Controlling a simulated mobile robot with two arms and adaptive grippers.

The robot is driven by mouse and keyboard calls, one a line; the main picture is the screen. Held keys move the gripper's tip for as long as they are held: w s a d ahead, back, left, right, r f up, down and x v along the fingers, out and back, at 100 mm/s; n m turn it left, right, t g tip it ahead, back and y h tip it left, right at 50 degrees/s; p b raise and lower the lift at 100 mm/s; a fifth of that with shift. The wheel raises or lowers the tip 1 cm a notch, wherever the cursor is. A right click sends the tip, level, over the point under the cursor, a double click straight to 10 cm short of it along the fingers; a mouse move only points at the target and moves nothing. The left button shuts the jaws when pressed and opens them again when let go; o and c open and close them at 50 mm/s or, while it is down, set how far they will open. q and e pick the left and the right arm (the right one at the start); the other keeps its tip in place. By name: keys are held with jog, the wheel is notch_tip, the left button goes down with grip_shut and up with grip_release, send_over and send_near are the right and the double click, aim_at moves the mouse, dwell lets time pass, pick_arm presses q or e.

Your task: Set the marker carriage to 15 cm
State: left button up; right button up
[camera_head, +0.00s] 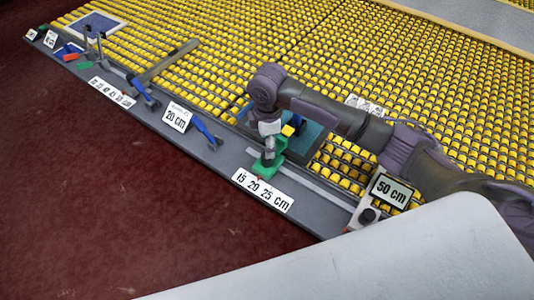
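The green marker carriage (266,169) sits on a grey rail strip, just behind the white scale label (263,190) reading 15 20 25 cm. A small reddish tip shows at the carriage's front edge, near the label's 15 and 20; its exact reading is too small to tell. My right gripper (269,145) points down at the top of the carriage, at its upright part. Whether it touches or grips the carriage cannot be made out. My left gripper is out of view.
A 50 cm sign (391,190) stands right of the carriage. A 20 cm sign (177,116) and a blue-handled tool (206,130) lie to the left. Yellow rollers (360,60) fill the area behind. A pale panel (400,260) covers the lower right.

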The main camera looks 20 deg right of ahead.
jog(key=f, duration=0.4)
jog(key=shift+w+f, duration=0.15)
jog(key=shift+w, duration=0.25)
notch_tip(320, 180, down, 4)
jog(key=shift+w+r+p, duration=0.15)
jog(key=shift+r+p, duration=0.05)
jog(key=shift+p, duration=0.25)
jog(key=shift+f, duration=0.45)
jog(key=c, duration=0.8)
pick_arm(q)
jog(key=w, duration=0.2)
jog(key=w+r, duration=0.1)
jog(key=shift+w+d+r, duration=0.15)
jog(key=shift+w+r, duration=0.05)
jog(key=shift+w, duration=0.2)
pick_arm(e)
grip_shut()
